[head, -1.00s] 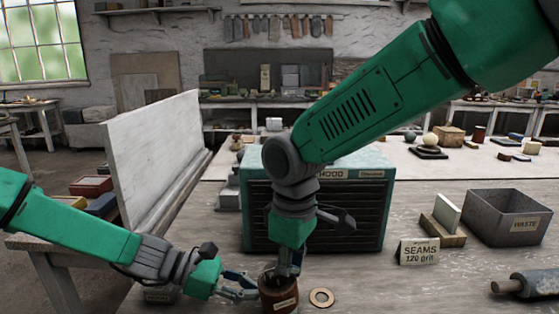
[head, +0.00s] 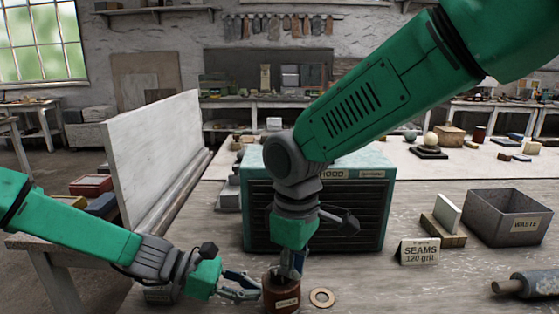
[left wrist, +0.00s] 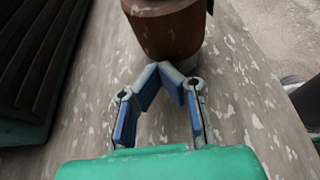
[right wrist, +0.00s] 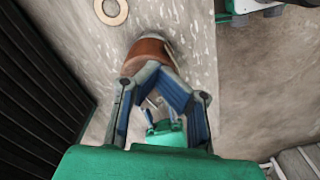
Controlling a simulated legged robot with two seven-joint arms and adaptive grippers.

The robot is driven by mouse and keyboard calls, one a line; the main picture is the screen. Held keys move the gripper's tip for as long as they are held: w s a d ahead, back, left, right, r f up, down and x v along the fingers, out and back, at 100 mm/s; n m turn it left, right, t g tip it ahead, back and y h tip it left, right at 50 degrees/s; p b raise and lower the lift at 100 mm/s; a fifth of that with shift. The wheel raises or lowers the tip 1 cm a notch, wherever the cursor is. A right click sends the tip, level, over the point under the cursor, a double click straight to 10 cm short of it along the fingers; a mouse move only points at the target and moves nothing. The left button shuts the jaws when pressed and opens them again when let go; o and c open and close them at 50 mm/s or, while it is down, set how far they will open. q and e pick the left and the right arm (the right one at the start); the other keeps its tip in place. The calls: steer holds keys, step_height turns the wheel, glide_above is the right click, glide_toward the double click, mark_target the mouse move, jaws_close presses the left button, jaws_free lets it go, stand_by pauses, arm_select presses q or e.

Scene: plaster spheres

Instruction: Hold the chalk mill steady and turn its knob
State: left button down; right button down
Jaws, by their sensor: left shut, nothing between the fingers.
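The chalk mill (head: 282,300) is a round brown-red pot with a small label, upright at the front of the bench. My left gripper (head: 256,287) is just left of it, with fingers together and nothing between them. In the left wrist view, the fingertips (left wrist: 172,72) meet in front of the mill's lower side (left wrist: 172,30). My right gripper (head: 291,277) points down onto the mill's top. In the right wrist view, its fingertips (right wrist: 158,72) come close together over the mill (right wrist: 148,52). The knob is hidden, so I cannot tell whether they hold it.
A flat ring (head: 322,298) lies right of the mill. A teal slatted hood box (head: 345,215) stands behind it. A sign (head: 419,251), a grey waste bin (head: 508,218) and a dark roller (head: 530,283) are to the right. A white upright panel (head: 150,155) stands left.

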steer(key=shift+r, duration=2.75)
arm_select(q)
steer(key=c, duration=1.8)
jaws_free()
steer(key=o, duration=1.8)
steer(key=shift+a, duration=0.1)
steer(key=shift+v, duration=3.45)
